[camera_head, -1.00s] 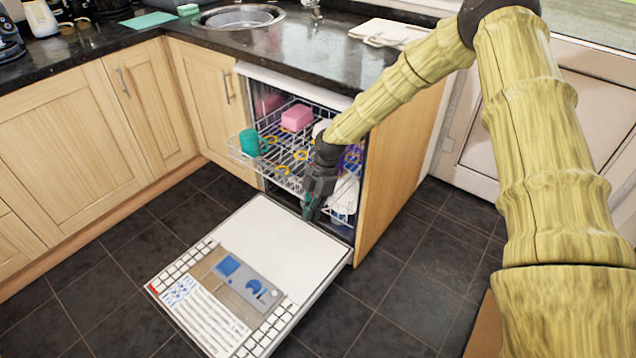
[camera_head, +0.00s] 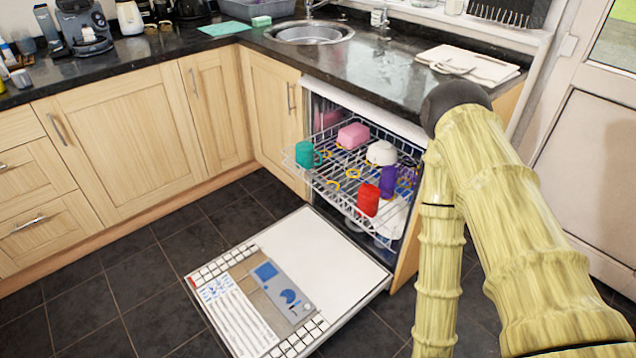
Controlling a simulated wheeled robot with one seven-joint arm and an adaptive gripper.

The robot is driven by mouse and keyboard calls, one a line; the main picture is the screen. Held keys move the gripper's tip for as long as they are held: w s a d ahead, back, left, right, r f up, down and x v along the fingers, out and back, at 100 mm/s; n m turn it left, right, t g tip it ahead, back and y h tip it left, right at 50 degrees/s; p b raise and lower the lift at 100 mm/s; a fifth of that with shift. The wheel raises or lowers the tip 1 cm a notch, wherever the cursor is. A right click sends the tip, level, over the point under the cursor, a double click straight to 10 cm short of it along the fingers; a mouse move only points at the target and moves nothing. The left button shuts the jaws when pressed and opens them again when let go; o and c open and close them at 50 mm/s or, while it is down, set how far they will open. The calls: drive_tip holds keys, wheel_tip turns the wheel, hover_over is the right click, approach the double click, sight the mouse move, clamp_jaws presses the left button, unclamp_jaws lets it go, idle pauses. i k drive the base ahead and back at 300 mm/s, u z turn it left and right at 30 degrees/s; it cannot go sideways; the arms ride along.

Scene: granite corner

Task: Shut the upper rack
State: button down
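The upper rack (camera_head: 338,197) of the dishwasher is a white wire rack, pulled out over the open door. It holds a teal mug (camera_head: 306,154), a pink block-like item (camera_head: 353,135), a white bowl (camera_head: 382,153), a red cup (camera_head: 368,200), a purple item (camera_head: 388,182) and several yellow rings. The dishwasher door (camera_head: 300,245) lies folded down flat, with a printed panel on its inner face. My arm hangs down at the right of the rack, and its lower end runs out of the picture's bottom edge. My gripper is out of view.
A black granite counter (camera_head: 390,75) runs above the dishwasher, with a sink (camera_head: 310,32) and a white board (camera_head: 470,65) on it. Wooden cabinets (camera_head: 115,130) stand at the left. Dark tiled floor (camera_head: 110,300) is clear left of the door.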

sight(368, 166)
drive_tip(key=z, duration=0.65)
drive_tip(key=i, duration=0.35)
drive_tip(key=u, duration=1.8)
